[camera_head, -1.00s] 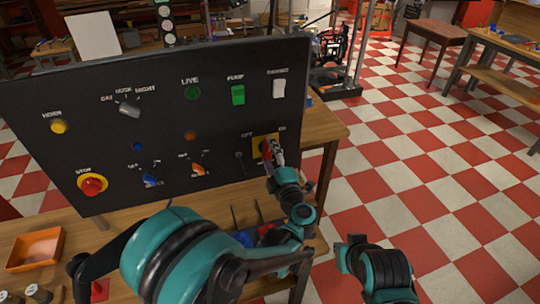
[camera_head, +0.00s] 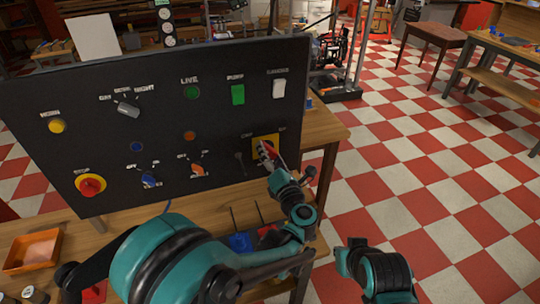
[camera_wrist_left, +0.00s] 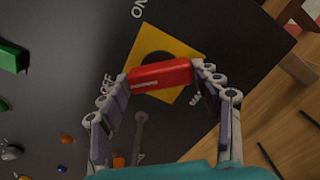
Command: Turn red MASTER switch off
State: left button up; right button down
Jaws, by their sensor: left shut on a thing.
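The red MASTER switch handle (camera_wrist_left: 160,75) sits on a yellow plate (camera_wrist_left: 184,53) at the lower right of the dark panel. In the wrist view the handle lies level, with a pale mark on its left part. That end faces the OFF lettering (camera_wrist_left: 105,90); the ON lettering is at the top. My left gripper (camera_wrist_left: 160,78) is shut on the handle, one finger at each end. In the head view the left gripper (camera_head: 268,155) partly covers the handle and the yellow plate (camera_head: 264,140). My right gripper is out of view; only part of that arm shows.
The panel (camera_head: 65,100) carries a green switch (camera_head: 237,94), a white switch (camera_head: 279,88), a red stop button (camera_head: 91,185) and small toggles. A dark lever (camera_head: 240,160) is just left of the plate. An orange tray (camera_head: 33,250) lies on the bench.

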pick_arm(q)
jog(key=shift+n, duration=0.6)
jog(key=o, duration=1.1)
jog(key=v, duration=0.7)
jog(key=shift+s, duration=0.25)
jog(key=shift+r, duration=0.1)
